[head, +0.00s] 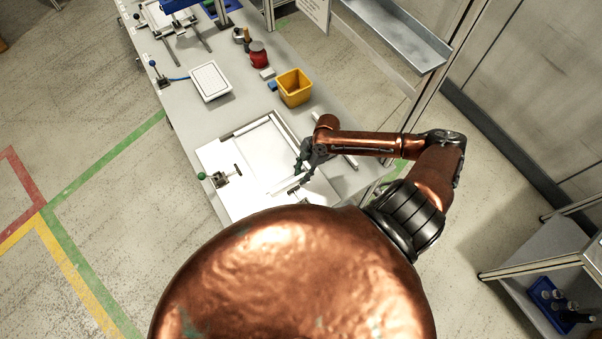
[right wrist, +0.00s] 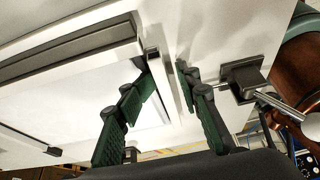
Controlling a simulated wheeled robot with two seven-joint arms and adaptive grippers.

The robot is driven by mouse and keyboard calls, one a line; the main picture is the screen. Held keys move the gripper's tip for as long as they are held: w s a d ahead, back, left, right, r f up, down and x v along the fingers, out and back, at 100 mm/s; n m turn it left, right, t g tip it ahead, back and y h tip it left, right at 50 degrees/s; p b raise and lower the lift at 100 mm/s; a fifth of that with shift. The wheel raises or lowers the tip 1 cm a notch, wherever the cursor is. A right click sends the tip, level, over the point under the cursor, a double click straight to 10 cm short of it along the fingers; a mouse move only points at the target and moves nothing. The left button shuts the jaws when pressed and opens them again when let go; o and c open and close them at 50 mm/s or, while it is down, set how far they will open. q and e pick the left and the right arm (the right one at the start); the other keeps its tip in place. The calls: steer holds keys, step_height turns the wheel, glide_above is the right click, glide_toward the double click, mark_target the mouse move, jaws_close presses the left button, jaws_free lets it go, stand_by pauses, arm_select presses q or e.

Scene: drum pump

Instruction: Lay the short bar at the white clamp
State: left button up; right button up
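The short bar (head: 283,186) is a slim pale strip at the front of the white board. In the right wrist view a pale bar with a dark square end (right wrist: 152,55) runs between my fingers. My right gripper (head: 302,166) is low over the board at the bar's right end. Its green fingers (right wrist: 166,75) stand apart on either side of the bar, with a gap at the right finger. My left gripper is not seen.
The white board (head: 215,157) carries a grey-railed frame. A clamp with a green knob (head: 202,176) sits at its left. Behind are a yellow bin (head: 294,88), a red container (head: 258,54) and a white tray (head: 209,81).

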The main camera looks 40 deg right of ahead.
steer(key=shift+s, duration=0.25)
steer(key=shift+d+r, duration=0.1)
steer(key=shift+r, duration=0.15)
steer(key=v, duration=1.2)
steer(key=shift+w, duration=0.2)
